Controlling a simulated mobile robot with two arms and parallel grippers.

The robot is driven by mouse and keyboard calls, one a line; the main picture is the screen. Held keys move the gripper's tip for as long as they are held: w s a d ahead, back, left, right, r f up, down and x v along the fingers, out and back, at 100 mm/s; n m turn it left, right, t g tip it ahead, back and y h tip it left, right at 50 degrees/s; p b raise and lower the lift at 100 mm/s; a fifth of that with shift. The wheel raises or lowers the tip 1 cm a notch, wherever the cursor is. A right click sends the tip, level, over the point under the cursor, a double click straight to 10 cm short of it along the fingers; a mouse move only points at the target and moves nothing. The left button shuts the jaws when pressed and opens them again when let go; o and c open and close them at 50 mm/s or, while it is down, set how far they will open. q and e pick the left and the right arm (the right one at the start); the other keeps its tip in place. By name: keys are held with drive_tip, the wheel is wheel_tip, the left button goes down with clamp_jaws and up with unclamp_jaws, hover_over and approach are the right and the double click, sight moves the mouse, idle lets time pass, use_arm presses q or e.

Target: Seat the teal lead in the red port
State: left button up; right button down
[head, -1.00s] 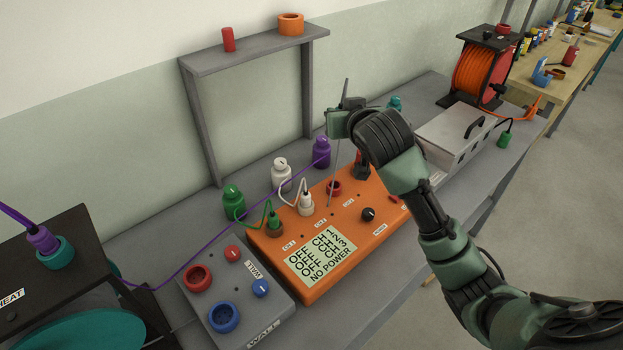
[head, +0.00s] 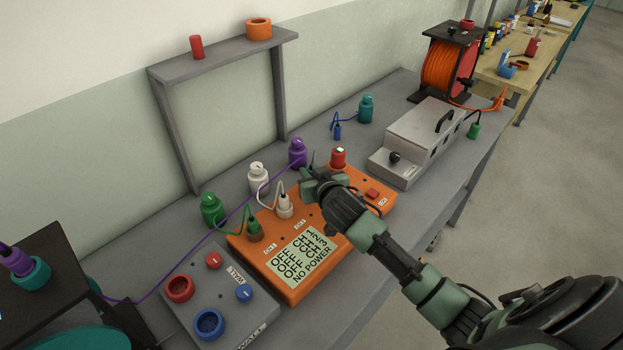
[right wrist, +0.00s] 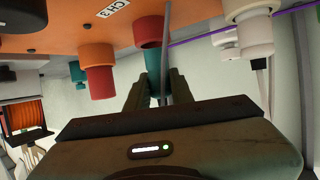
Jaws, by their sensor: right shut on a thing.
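My right gripper (head: 312,180) is low over the orange box (head: 262,275), beside the white plug. In the right wrist view the gripper (right wrist: 152,95) is shut on the teal lead (right wrist: 153,68), a teal cylinder between its fingers. The teal lead's end meets the rim of the red port (right wrist: 149,30), near the CH 3 label. I cannot tell whether the end is inside the rim or only against it. In the head view my gripper hides the red port and the lead. My left gripper is not in view.
White (head: 284,206) and green (head: 254,230) plugs stand in the box close by. A red cap (head: 338,157) stands behind my gripper. A purple canister (head: 297,152) and teal canister (head: 366,110) stand behind the box. The grey wall box (head: 205,295) is at front left.

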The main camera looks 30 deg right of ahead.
drive_tip(key=shift+f, duration=1.2)
drive_tip(key=c, duration=1.2)
unclamp_jaws()
drive_tip(key=shift+f, duration=0.15)
drive_tip(key=shift+c, duration=0.2)
drive_tip(key=b+v, duration=0.1)
drive_tip(key=v, duration=1.1)
drive_tip(key=shift+r, duration=0.25)
